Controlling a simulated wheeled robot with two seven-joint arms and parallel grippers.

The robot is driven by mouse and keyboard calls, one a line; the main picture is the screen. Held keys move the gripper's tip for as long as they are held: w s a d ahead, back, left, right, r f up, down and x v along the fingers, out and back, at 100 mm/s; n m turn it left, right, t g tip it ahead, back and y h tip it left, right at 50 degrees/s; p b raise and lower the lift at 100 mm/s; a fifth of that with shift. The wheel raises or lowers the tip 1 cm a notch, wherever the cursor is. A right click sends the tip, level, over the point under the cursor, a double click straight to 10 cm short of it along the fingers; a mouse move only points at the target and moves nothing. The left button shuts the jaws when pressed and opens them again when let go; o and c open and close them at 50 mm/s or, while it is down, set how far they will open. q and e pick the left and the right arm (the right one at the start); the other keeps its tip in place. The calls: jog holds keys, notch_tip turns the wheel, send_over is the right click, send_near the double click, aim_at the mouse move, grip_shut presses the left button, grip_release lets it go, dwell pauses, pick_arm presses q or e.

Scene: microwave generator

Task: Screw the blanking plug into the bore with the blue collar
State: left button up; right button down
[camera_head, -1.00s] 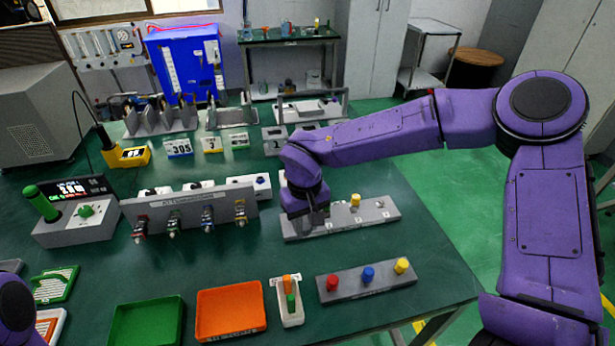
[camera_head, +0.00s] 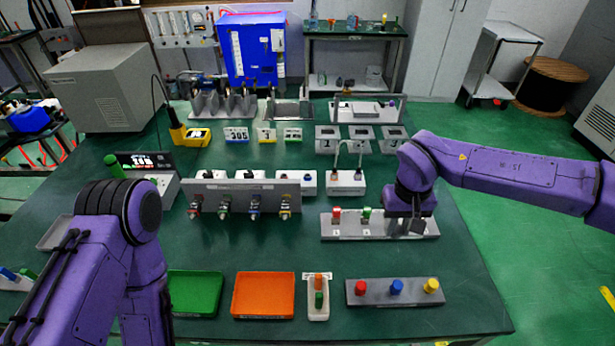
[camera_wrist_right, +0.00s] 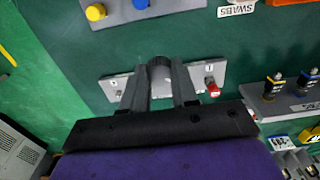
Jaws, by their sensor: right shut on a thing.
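My right gripper (camera_head: 408,222) is low over the right part of a grey block (camera_head: 350,232) with numbered places. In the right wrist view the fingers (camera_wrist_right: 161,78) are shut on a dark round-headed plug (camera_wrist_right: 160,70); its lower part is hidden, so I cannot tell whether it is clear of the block. A red-capped plug (camera_head: 336,212) and a green-capped one (camera_head: 367,212) stand left of the gripper. The upright grey panel (camera_head: 240,188) carries fittings with coloured collars, among them the blue collar (camera_head: 254,207), left of the gripper and apart. My left gripper is out of view.
A grey rack (camera_head: 372,297) with red, blue and yellow knobs lies in front. Left of it are a white swab holder (camera_head: 318,310), an orange tray (camera_head: 263,296) and a green tray (camera_head: 194,292). White boxes (camera_head: 345,183) stand behind the panel. Open table lies between panel and trays.

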jog(key=shift+s, duration=0.1)
notch_tip(320, 180, down, 5)
jog(key=b, duration=0.5)
jog(key=shift+f, duration=0.2)
jog(key=shift+r, duration=0.1)
